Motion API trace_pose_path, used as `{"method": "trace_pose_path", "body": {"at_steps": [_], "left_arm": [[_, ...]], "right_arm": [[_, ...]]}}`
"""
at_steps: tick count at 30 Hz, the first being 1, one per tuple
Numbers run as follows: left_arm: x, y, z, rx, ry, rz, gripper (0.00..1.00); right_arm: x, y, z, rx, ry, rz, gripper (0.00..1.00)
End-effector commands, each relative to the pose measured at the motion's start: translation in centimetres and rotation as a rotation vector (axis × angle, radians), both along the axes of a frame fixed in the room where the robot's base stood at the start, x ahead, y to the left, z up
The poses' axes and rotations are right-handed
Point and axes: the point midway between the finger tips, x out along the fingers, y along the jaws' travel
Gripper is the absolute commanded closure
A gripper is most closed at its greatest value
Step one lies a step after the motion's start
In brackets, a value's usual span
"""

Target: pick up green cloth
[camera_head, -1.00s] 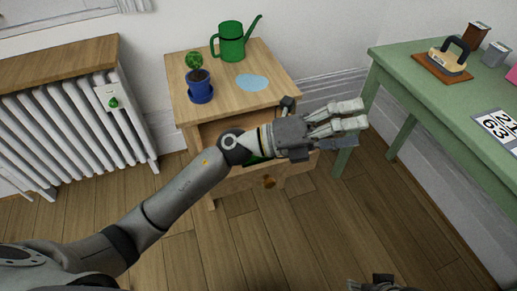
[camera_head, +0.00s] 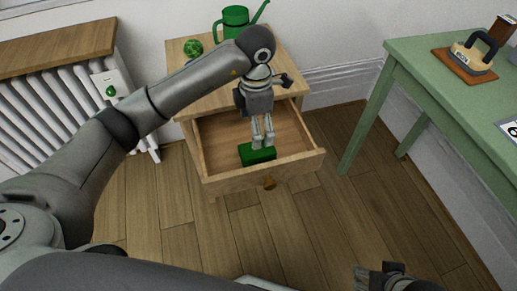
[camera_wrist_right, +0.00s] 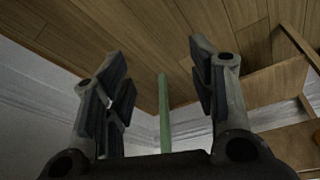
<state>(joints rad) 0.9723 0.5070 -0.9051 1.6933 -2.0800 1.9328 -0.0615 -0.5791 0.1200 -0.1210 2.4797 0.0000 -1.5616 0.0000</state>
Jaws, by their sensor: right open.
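The green cloth (camera_head: 258,156) looks like a folded block lying in the front part of the open drawer (camera_head: 222,137). My left gripper (camera_head: 263,146) points down into the drawer, its fingers apart, with the tips at the far edge of the cloth. Whether they touch it I cannot tell. My right gripper (camera_head: 380,270) is low at the right of the head view. In the right wrist view its jaws (camera_wrist_right: 163,85) are open and empty, and the cloth is not seen there.
The wooden nightstand (camera_head: 183,78) bears a green watering can (camera_head: 234,20) and a plant (camera_head: 193,48), partly behind my left arm. A white radiator (camera_head: 62,95) stands left. A green table (camera_head: 428,75) with an iron (camera_head: 470,55) is at right. The floor between is clear.

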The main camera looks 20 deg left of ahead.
Motion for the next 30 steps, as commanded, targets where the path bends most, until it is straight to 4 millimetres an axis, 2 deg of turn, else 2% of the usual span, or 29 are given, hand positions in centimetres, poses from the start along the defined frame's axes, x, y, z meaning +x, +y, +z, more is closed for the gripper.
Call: {"method": "trace_pose_path", "body": {"at_steps": [9,19,30], "left_arm": [[-0.1,-0.1,-4.4,-0.002,0.005,0.0,0.14],[0.0,-0.1,-6.2,-0.003,0.004,-0.001,0.14],[0.4,-0.1,-9.9,-0.003,0.005,-0.001,0.14]], "right_arm": [[4.3,1.3,0.9,0.04,-0.195,0.016,0.47],[6.4,2.0,1.8,0.062,-0.298,0.025,0.47],[10.9,3.6,4.8,0.118,-0.558,0.043,0.47]]}}
